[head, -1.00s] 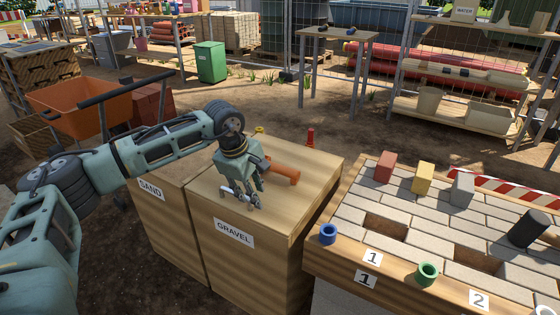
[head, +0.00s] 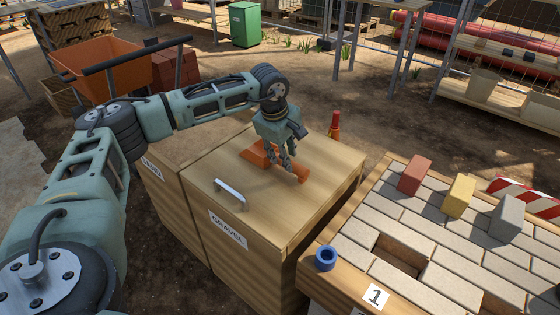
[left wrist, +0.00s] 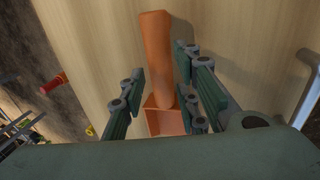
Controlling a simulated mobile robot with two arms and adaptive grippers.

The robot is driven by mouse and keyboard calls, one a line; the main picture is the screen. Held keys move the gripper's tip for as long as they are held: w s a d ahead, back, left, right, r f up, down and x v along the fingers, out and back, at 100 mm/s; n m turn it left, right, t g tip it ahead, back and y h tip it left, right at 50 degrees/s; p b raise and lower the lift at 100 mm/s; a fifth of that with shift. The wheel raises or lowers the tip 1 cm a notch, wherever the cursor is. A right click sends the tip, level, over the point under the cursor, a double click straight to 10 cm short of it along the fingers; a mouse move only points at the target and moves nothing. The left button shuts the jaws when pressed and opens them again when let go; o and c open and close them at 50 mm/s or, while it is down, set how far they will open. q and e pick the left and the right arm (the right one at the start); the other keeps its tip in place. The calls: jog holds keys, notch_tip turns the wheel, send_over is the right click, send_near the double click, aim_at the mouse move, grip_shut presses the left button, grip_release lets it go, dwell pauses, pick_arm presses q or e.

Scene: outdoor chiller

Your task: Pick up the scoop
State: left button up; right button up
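The orange scoop (head: 257,153) lies on the lid of the GRAVEL box (head: 247,207), partly hidden behind my left gripper (head: 285,168). The gripper points down right at the scoop. In the left wrist view, the scoop (left wrist: 155,50) lies with its long handle at the top and its pan lower down. The left gripper (left wrist: 162,75) is open there, with fingers on either side of the scoop and visible gaps. I cannot tell whether the fingertips touch the lid. My right gripper is not in view.
A metal handle (head: 229,194) stands up from the lid in front of the gripper. A red object (head: 334,125) shows behind the box. The paving table (head: 440,235) with a blue ring (head: 325,258) and coloured bricks is at the right. An orange wheelbarrow (head: 125,75) is behind my arm.

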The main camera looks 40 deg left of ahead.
pick_arm(q)
jog(key=x, duration=0.4)
jog(key=shift+f+b, duration=0.2)
jog(key=shift+b, duration=0.1)
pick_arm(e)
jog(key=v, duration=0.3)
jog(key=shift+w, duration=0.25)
pick_arm(q)
jog(key=shift+c, duration=0.2)
grip_shut()
jog(key=shift+w, duration=0.1)
